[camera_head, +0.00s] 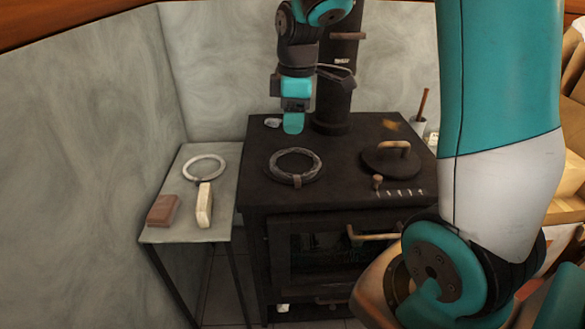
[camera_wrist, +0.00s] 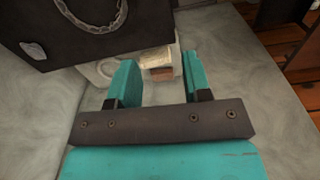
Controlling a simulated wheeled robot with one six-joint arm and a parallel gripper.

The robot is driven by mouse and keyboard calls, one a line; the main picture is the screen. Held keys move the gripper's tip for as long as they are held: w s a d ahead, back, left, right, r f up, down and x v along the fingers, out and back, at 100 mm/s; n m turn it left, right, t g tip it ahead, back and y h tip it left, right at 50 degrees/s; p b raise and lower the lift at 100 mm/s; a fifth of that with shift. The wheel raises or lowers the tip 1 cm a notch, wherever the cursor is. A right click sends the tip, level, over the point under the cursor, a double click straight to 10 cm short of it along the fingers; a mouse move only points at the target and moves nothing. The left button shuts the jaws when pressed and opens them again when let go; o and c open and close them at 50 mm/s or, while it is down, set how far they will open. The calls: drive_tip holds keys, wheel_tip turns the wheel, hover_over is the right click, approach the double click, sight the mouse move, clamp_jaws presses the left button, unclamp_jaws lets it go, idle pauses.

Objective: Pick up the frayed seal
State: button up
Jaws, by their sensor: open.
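The frayed seal, which I take to be the dark grey ring (camera_head: 317,165), lies flat on top of the black stove (camera_head: 252,190), with a small brown tag at its front. In the wrist view part of this ring (camera_wrist: 88,29) shows at the top edge, cut off by the frame. My gripper (camera_head: 293,122) hangs above the back left of the stove top, behind and above the ring in the head view. In the wrist view my gripper (camera_wrist: 158,75) has its two teal fingers apart with nothing held between them.
A side table (camera_head: 180,234) on the left holds a smooth white ring (camera_head: 205,156), a brown block (camera_head: 162,210) and a cream block (camera_head: 205,205). A lidded plate (camera_head: 385,162), a stovepipe (camera_head: 333,95) and a small grey lump (camera_head: 272,122) are on the stove.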

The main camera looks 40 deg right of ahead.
drive_tip(key=w+d+f, duration=0.2)
drive_tip(key=d, duration=0.2)
hover_over(297, 180)
drive_tip(key=shift+n, duration=0.3)
drive_tip(key=f, duration=1.1)
drive_tip(key=shift+s+f, duration=0.1)
drive_tip(key=shift+s, duration=0.1)
drive_tip(key=shift+w+f+p, duration=0.1)
drive_tip(key=shift+f+p, duration=0.2)
drive_tip(key=shift+f, duration=2.6)
clamp_jaws()
